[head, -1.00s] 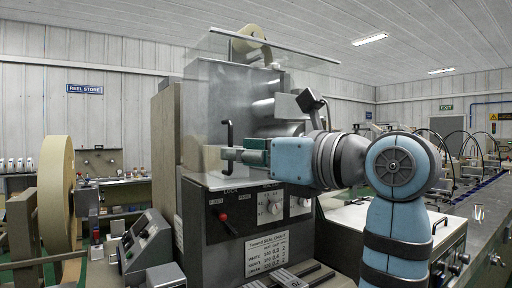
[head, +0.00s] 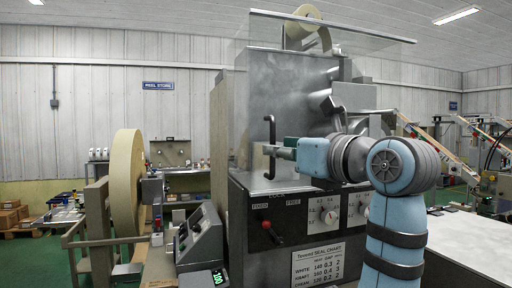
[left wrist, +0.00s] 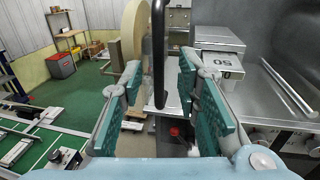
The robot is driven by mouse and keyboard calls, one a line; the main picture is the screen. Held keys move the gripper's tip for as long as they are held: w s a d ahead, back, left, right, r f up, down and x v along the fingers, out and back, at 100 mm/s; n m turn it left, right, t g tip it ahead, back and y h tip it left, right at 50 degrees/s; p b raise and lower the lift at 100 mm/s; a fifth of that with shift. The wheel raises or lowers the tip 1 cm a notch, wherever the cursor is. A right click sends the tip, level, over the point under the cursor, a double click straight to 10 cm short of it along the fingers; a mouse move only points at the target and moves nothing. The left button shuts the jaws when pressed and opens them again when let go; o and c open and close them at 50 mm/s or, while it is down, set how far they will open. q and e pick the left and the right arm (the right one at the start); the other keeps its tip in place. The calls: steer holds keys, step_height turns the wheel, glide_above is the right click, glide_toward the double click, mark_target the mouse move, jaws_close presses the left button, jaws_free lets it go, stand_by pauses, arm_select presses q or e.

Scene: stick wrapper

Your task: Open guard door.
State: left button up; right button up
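The guard (head: 345,38) is a clear panel structure at the top and front of the grey sealing machine; its clear faces are hard to make out, so I cannot tell whether its door has shifted. A black upright bar handle (head: 269,135) is at its front left. The handle also shows in the left wrist view (left wrist: 159,50). My left gripper (head: 272,151) reaches to the handle from the right. In the left wrist view its teal-padded fingers (left wrist: 159,88) are apart, one on each side of the handle, with gaps visible. My right gripper is not in view.
A lock panel with a red knob (head: 266,224) is below the handle. A large tan reel (head: 127,185) stands at the left, with a slanted control box (head: 198,240) in front. A flat pale surface (head: 470,240) is at the right. Green floor is open at the far left.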

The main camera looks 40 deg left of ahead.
mark_target(273, 171)
arm_select(q)
steer(key=x, duration=0.3)
steer(key=shift+w+a, duration=0.25)
steer(key=shift+w, duration=0.05)
steer(key=shift+s+r, duration=0.1)
steer(key=shift+s, duration=0.25)
steer(key=shift+c, duration=0.2)
steer(key=shift+w, duration=0.1)
jaws_close()
